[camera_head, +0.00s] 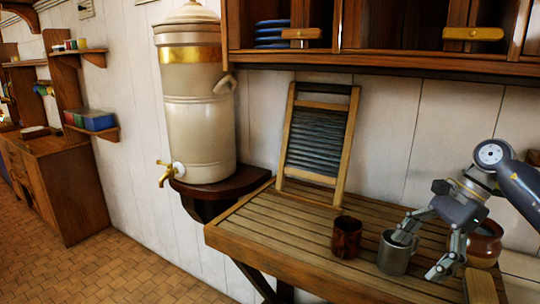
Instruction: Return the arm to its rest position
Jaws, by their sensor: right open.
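My right gripper (420,250) comes in from the right edge, low over the slatted wooden counter (270,219). Its fingers are spread, one at the rim of a grey metal mug (393,258) and the other to the right of the mug. I cannot tell whether the near finger touches the mug. The mug stands upright on the counter. A dark reddish-brown mug (346,237) stands just left of it. My left gripper is not in view.
A washboard (318,135) leans on the wall behind the counter. A brown pot (486,243) stands behind my gripper, partly hidden. A large urn (199,110) with a brass tap stands on a shelf at left. A cabinet (400,62) overhangs the counter. The counter's left part is clear.

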